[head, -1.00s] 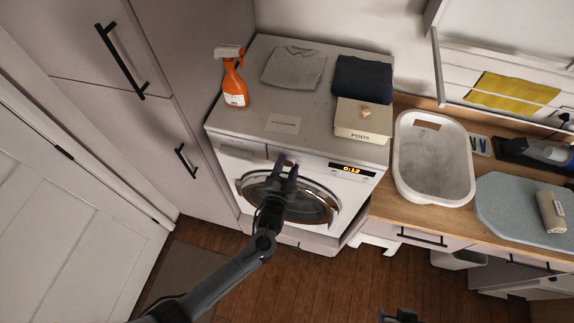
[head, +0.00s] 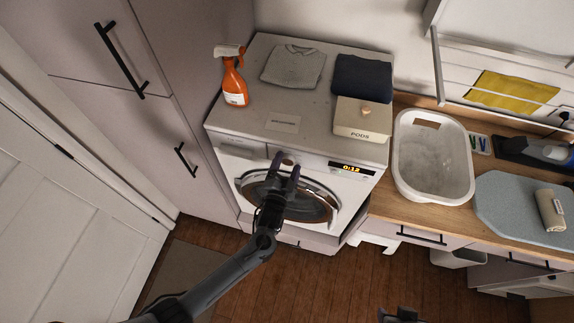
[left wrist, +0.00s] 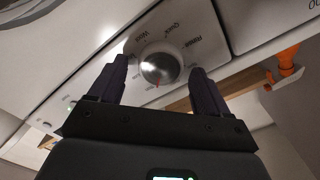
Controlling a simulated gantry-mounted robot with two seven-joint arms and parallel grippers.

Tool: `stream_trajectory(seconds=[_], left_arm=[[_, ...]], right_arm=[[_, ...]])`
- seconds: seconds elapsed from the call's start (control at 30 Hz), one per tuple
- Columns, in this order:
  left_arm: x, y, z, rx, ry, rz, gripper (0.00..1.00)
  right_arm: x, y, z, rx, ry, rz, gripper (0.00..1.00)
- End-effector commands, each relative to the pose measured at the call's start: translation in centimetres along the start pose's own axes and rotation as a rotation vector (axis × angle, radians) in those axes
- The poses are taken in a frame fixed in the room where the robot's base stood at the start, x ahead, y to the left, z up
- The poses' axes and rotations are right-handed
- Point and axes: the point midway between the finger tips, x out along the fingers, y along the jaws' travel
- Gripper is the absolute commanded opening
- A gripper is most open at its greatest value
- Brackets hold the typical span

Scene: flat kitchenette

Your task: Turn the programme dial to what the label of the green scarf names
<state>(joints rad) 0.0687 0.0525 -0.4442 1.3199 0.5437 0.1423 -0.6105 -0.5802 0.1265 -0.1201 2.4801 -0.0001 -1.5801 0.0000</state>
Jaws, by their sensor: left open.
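The programme dial (left wrist: 160,68) is a round silver knob with a red mark on its rim, on the white washing machine's panel. Print around it is small; one word looks like "Quick". In the head view the dial (head: 288,161) shows between my left fingertips. My left gripper (head: 286,163) is open; in the left wrist view its fingers (left wrist: 160,80) stand on either side of the dial, apart from it as far as I can see. A dark end of my right gripper (head: 400,315) shows at the bottom edge. I see no green scarf.
On the washing machine (head: 228,125) are an orange spray bottle (head: 235,85), a grey folded garment (head: 293,67), navy cloth (head: 362,78), a pods box (head: 362,122) and a card (head: 283,123). A white basket (head: 433,160) stands right. A yellow cloth (head: 500,90) hangs behind.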

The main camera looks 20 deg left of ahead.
Motion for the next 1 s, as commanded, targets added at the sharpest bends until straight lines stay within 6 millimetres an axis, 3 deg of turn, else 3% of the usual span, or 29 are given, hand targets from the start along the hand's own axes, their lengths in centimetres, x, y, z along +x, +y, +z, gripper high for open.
stream_trajectory(seconds=[0.17, 0.7, 1.0], left_arm=[[-1.1, 0.1, 0.1, 0.0, -0.001, 0.001, 0.77], [-9.4, 0.1, 0.1, 0.0, 0.0, 0.001, 0.77], [-10.8, 0.0, 0.0, 0.001, 0.0, 0.0, 0.77]], right_arm=[[0.1, 0.0, 0.0, 0.001, 0.0, -0.001, 0.43], [1.1, -0.3, 0.3, 0.009, 0.001, -0.008, 0.43], [1.2, -0.3, 0.3, 0.009, 0.001, -0.007, 0.43]])
